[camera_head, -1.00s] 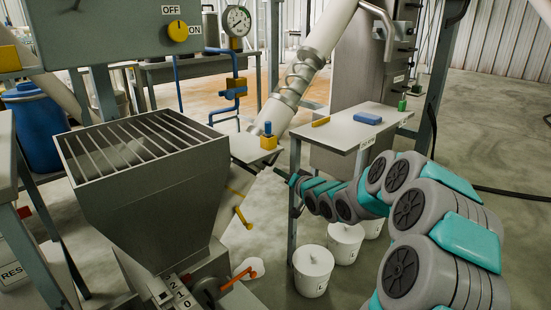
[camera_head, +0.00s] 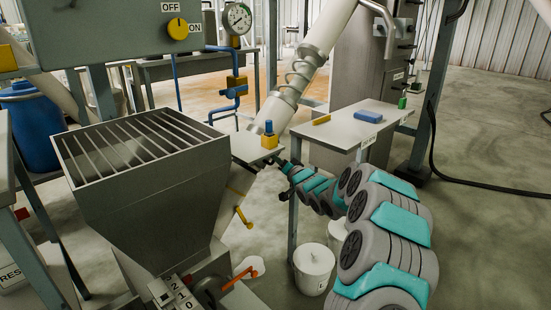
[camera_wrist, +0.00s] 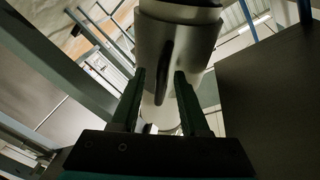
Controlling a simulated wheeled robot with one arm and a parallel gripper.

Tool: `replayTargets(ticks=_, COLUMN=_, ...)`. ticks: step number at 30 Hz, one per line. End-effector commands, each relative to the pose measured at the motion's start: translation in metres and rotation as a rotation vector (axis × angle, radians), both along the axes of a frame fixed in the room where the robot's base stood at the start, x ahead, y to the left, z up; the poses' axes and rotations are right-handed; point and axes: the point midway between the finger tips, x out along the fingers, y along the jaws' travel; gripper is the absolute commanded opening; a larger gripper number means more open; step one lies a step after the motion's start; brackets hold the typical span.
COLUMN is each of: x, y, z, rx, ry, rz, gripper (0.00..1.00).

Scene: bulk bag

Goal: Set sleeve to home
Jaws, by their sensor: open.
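In the wrist view a smooth metal cylinder, likely the sleeve (camera_wrist: 200,45), stands ahead of my gripper (camera_wrist: 160,74), with a dark elongated slot or tab near the fingertips. The fingers are apart, one on each side of the dark part. I cannot tell whether they touch it. In the head view my gripper (camera_head: 283,163) is small, beside the lower pipe near the table's left corner; its fingers are hard to make out.
A grated hopper (camera_head: 150,190) stands left. White buckets (camera_head: 313,270) stand below, and a yellow-handled valve (camera_head: 244,218) is on the lower pipe.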

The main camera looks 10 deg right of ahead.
Motion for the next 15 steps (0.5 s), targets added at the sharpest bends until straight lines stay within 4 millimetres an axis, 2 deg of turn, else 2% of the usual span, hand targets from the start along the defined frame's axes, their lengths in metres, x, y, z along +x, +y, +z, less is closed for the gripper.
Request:
replayTargets(ticks=4, x=0.0064, y=0.0025, z=0.0002, rx=-0.002, ry=-0.001, rz=0.0, gripper=0.45)
replayTargets(ticks=12, x=0.0073, y=0.0028, z=-0.0001, rx=0.0, ry=0.0, rz=0.0, gripper=0.45)
replayTargets(ticks=15, x=0.0072, y=0.0029, z=-0.0002, rx=0.0, ry=0.0, rz=0.0, gripper=0.36)
